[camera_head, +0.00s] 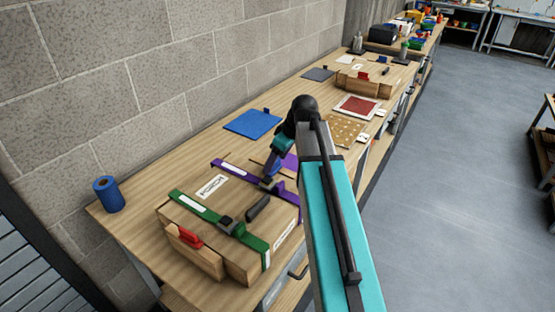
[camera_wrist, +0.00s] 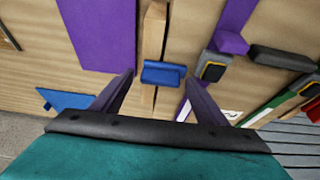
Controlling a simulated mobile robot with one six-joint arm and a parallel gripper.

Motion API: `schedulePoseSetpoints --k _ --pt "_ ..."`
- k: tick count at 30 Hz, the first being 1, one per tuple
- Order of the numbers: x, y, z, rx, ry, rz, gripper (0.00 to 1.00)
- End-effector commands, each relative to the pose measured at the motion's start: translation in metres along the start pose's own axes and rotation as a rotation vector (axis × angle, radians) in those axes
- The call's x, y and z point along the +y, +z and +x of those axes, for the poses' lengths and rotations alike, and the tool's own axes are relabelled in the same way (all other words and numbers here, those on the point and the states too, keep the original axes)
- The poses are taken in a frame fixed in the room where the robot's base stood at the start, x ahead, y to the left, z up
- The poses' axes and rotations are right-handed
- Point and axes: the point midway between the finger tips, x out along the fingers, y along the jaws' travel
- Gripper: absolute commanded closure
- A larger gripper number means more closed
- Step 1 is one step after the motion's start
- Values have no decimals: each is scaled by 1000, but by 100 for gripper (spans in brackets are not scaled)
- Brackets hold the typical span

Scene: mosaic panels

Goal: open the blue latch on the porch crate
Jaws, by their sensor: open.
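The porch crate (camera_head: 192,228) is a wooden box with a white PORCH label (camera_head: 212,187), near the front end of the bench. The blue latch (camera_wrist: 163,74) shows in the wrist view as a small block across a narrow wooden strip. My gripper (camera_wrist: 160,82) is open, with one finger on each side of the latch and visible gaps. I cannot tell whether the fingers reach down to its level. In the head view my gripper (camera_head: 270,170) is at the crate's far side, and I cannot make out the latch there.
A green strap (camera_head: 190,203) and a purple strap (camera_head: 229,170) with dark buckles cross the crate lid. A dark handle (camera_head: 257,208) lies between them. A red latch (camera_head: 190,237) is on the near side. A blue roll (camera_head: 108,194) and blue mat (camera_head: 253,122) are on the bench.

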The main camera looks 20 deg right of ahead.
Motion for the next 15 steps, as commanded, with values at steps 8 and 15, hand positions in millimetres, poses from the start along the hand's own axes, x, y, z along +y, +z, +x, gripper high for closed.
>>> schedulePoseSetpoints --k 8,15 --pt "0 0 0 0 0 0 58" --pt "2 1 -1 0 3 3 74"
